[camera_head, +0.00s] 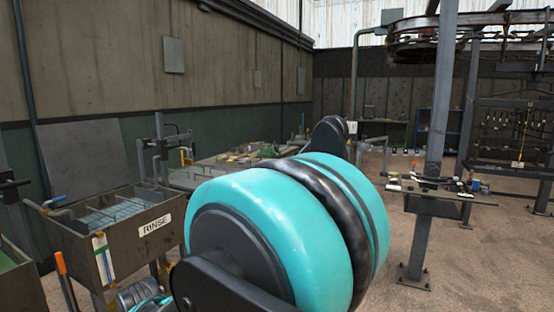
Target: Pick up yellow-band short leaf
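No yellow-band short leaf can be made out for certain in the head view. Small yellow marks show on a dark rack (505,103) at the far right, but they are too small to identify. Slim dark pieces (500,121) hang in a row on that rack. My own teal and black arm link fills the middle foreground and hides what is behind it. My gripper is not in view.
A tank marked RINSE (158,225) stands at the left. A cluttered table (215,175) is behind my arm. A narrow workbench with tools (440,192) adjoins a grey post (434,150) at right. Open floor (480,260) lies at the lower right.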

